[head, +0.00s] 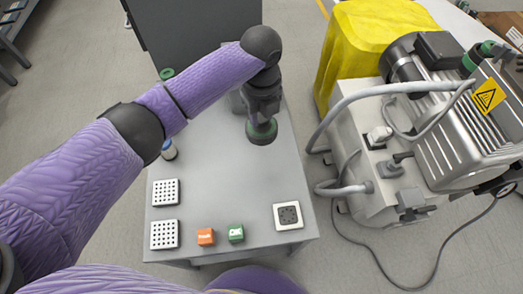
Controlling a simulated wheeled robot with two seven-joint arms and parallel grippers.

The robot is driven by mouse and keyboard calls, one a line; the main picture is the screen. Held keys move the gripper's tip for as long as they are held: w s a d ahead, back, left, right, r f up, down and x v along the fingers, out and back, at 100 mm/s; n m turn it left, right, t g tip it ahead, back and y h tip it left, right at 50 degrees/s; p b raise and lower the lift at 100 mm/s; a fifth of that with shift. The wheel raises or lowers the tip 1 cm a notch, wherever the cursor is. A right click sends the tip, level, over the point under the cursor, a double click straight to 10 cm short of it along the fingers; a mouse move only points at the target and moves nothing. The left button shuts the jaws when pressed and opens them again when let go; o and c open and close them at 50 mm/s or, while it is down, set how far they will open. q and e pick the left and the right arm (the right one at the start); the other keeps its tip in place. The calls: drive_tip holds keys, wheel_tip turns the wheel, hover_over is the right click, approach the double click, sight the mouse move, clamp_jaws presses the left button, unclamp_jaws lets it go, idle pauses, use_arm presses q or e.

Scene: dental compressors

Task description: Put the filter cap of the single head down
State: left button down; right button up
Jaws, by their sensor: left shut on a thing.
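My left gripper (262,113) reaches over the far right part of the grey table (225,185) and points down. It is shut on a round dark filter cap with a green rim (262,133). The cap appears to hang above the table top, though the exact gap is hard to tell. Gripper and wrist hide part of the table behind it. My right gripper is not in view.
A small bottle (169,151) stands left; a green ring (167,73) lies at the far left. A compressor (440,120) with hoses stands right. The table's middle is clear.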

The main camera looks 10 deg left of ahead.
use_arm(q)
wheel_tip(320, 180, down, 9)
drive_tip(key=b, duration=0.5)
drive_tip(key=shift+b, duration=0.4)
drive_tip(key=shift+f, duration=0.45)
drive_tip(key=shift+r, duration=0.2)
drive_tip(key=shift+f, duration=0.2)
drive_tip(key=shift+c, duration=1.9)
unclamp_jaws()
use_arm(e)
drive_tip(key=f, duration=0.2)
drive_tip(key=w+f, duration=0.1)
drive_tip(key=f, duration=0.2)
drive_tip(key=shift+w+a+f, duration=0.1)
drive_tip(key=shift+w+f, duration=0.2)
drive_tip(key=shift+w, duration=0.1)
use_arm(q)
wheel_tip(320, 180, up, 12)
drive_tip(key=p, duration=0.7)
drive_tip(key=shift+r, duration=0.25)
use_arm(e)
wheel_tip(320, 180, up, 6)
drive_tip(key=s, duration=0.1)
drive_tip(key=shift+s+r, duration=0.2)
